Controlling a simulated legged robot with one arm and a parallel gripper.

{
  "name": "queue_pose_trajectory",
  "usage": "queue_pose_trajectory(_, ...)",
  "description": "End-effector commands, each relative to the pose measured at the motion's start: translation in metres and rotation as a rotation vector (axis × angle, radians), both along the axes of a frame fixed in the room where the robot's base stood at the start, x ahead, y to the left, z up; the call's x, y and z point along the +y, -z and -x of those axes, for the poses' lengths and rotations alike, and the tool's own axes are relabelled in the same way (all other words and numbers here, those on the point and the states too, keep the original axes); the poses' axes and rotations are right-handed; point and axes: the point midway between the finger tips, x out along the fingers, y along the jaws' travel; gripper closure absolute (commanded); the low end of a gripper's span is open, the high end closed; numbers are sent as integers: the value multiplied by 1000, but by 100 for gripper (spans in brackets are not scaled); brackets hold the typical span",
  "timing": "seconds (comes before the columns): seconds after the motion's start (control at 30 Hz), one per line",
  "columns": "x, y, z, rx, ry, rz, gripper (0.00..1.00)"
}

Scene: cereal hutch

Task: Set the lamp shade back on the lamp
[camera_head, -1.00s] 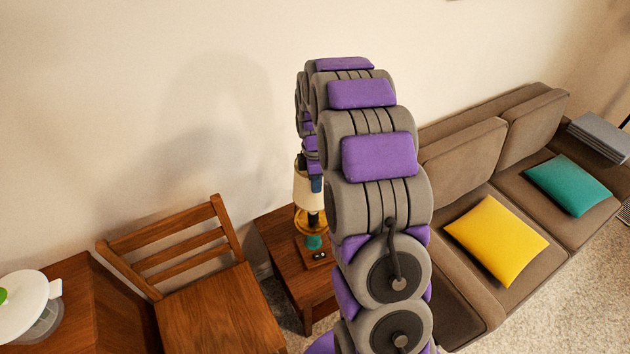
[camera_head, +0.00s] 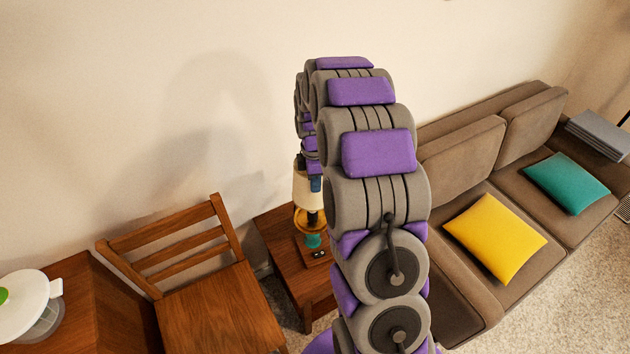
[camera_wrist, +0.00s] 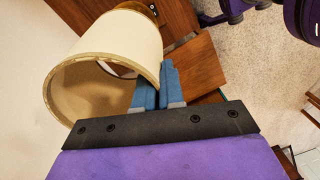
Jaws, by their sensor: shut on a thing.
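In the head view the gripper (camera_head: 316,185) is partly hidden by my arm. The shade appears right over the lamp's top; I cannot tell whether they touch.
A wooden chair (camera_head: 215,310) stands left of the side table. A brown sofa (camera_head: 465,180) with a yellow cushion (camera_head: 496,238) and a teal cushion (camera_head: 568,183) is on the right. The wall (camera_head: 130,120) is close behind the lamp. Carpet (camera_head: 545,310) is clear at lower right.

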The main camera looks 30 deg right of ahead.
Motion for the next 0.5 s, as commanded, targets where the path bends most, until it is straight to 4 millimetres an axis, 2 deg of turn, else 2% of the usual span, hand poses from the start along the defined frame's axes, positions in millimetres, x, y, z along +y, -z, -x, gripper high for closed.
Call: queue_pose_trajectory(0.5, 0, 7, 0, 0, 0, 0, 100)
